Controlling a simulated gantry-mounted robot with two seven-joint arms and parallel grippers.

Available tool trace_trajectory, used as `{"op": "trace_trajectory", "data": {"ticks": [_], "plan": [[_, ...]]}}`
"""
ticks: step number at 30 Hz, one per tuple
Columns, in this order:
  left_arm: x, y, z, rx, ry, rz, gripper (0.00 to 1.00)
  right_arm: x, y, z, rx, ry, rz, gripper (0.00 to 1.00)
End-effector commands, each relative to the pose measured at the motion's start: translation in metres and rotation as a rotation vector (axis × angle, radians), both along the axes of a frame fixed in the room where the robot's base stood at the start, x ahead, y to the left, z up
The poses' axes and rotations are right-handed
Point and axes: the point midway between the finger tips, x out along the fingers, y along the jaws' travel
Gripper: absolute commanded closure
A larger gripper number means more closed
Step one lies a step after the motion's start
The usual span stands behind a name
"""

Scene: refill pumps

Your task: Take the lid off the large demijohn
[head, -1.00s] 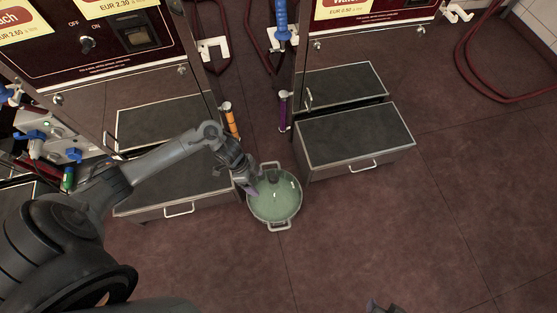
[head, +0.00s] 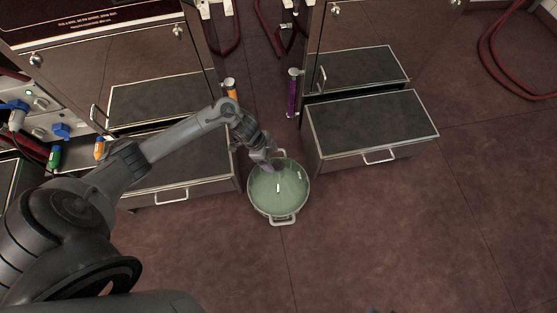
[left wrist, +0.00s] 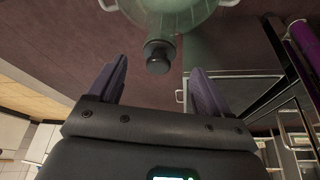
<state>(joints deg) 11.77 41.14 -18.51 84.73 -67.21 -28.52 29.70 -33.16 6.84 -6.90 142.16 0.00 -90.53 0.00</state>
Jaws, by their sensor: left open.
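The large demijohn (head: 279,196) is a round, pale green see-through vessel with metal handles, standing on the floor between two metal steps. My left gripper (head: 271,164) is over its back left part and hides the lid in the head view. In the left wrist view the dark round lid (left wrist: 158,58) sits on the neck of the demijohn (left wrist: 170,14). The open fingers of my left gripper (left wrist: 160,66) are on either side of the lid in that picture, with clear gaps. I cannot tell how deep the lid is between them. My right gripper does not show.
A dark-topped step (head: 372,124) stands right of the demijohn and another (head: 185,172) stands left, close to my left arm. A purple-handled tool (head: 293,95) and an orange one (head: 231,88) hang behind. The floor (head: 400,230) in front is clear.

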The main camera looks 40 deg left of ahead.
Motion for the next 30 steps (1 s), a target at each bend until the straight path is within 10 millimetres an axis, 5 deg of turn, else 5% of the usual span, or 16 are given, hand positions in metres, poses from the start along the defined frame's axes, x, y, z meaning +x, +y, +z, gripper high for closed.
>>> {"op": "trace_trajectory", "data": {"ticks": [19,30], "plan": [[0.008,-0.019,-0.049,-0.001,-0.002,-0.001,0.21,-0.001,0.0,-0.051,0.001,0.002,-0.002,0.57],[0.009,-0.021,-0.051,0.001,-0.002,0.0,0.25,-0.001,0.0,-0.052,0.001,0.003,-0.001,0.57]]}}
